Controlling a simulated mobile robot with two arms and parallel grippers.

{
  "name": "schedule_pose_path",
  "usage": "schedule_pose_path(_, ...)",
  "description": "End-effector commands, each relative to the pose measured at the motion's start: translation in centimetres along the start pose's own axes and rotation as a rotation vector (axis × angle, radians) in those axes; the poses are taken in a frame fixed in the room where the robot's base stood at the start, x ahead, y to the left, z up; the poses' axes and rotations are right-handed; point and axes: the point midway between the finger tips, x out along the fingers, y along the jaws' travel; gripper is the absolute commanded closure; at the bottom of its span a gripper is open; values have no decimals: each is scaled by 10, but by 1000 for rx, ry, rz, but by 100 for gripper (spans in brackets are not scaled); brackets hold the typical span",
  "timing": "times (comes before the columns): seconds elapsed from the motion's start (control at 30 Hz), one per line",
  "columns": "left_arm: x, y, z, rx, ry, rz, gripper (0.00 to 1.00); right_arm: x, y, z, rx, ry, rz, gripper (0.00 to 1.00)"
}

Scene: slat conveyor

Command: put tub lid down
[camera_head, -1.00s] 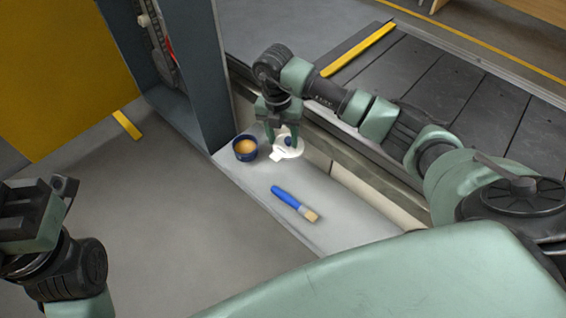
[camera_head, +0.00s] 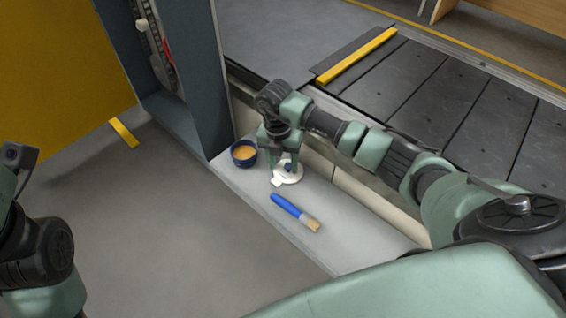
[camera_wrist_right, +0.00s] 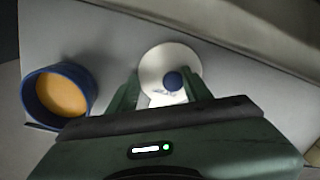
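The tub lid (camera_head: 291,179) is a white disc with a blue knob and a pale tab. It appears to lie flat on the grey ledge, right of the tub; it also shows in the right wrist view (camera_wrist_right: 155,65). My right gripper (camera_head: 281,172) is over the lid, pointing down. In the right wrist view its fingers (camera_wrist_right: 160,88) stand apart, with the tab between them and a gap on the left side. The dark blue tub (camera_head: 236,157) with orange-tan contents stands open beside it. Of my left arm only a part shows at the left edge; its fingers are out of frame.
A blue-handled brush (camera_head: 288,205) lies on the ledge (camera_head: 345,243) nearer to me. A dark cabinet post (camera_head: 190,80) rises at the ledge's far end. The slat conveyor (camera_head: 470,110) runs behind, with a yellow bar (camera_head: 356,55) across it.

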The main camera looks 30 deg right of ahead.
Motion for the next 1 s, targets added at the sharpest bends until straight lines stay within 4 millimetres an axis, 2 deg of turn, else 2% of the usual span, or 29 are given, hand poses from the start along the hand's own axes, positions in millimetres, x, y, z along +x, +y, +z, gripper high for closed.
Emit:
schedule_pose_path(0.03,0,0,0,0,0,0,66,0,0,0,0,0,0,35)
schedule_pose_path(0.07,0,0,0,0,0,0,66,0,0,0,0,0,0,29)
schedule_pose_path(0.37,0,0,0,0,0,0,66,-1,0,0,0,0,0,29)
schedule_pose_path(0.47,4,0,0,-1,3,0,66,-7,0,0,0,-1,0,29)
schedule_pose_path(0.57,0,-2,4,-3,-25,-10,66,-20,0,1,0,-2,0,29)
schedule_pose_path(0.8,-13,-6,12,-15,-114,-42,66,-71,0,1,0,-2,1,29)
schedule_pose_path(1.0,-24,-7,12,-22,-169,-66,66,-106,-1,1,1,-2,0,29)
